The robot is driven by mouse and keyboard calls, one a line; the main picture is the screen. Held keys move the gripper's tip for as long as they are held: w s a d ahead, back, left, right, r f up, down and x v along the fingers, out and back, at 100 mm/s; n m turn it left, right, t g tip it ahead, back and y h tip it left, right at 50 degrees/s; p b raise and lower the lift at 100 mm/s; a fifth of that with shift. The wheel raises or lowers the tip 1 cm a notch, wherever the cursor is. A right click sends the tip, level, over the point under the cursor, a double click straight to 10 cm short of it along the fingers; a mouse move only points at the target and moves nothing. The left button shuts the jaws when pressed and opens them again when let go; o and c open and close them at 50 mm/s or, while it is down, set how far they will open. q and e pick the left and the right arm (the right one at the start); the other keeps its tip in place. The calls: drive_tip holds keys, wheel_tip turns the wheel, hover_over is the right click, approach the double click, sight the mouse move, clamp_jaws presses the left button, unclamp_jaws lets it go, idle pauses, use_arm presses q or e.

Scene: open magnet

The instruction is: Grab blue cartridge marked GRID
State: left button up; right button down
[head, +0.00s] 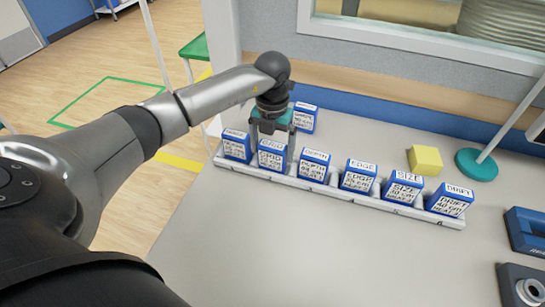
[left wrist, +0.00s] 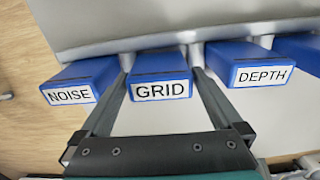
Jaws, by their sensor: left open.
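The blue cartridge marked GRID (head: 271,158) stands second from the left in a row on a pale rack (head: 385,206). In the left wrist view GRID (left wrist: 160,88) is in the middle with its white label facing the camera. My left gripper (head: 272,146) comes down over it from above. In the left wrist view the left gripper (left wrist: 161,74) is open, with one finger on each side of GRID. I cannot tell whether the fingers touch it. My right gripper is not in view.
NOISE (left wrist: 70,95) and DEPTH (left wrist: 262,76) stand close on either side. EDGE (head: 358,175), SIZE (head: 403,187) and DRIFT (head: 449,201) continue the row rightward. Another blue cartridge (head: 304,117) stands behind. A yellow block (head: 425,160) and teal round base (head: 477,165) are at the back right.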

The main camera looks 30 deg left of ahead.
use_arm(q)
drive_tip(key=c, duration=1.2)
drive_tip(key=shift+o, duration=0.2)
drive_tip(key=shift+r, duration=0.1)
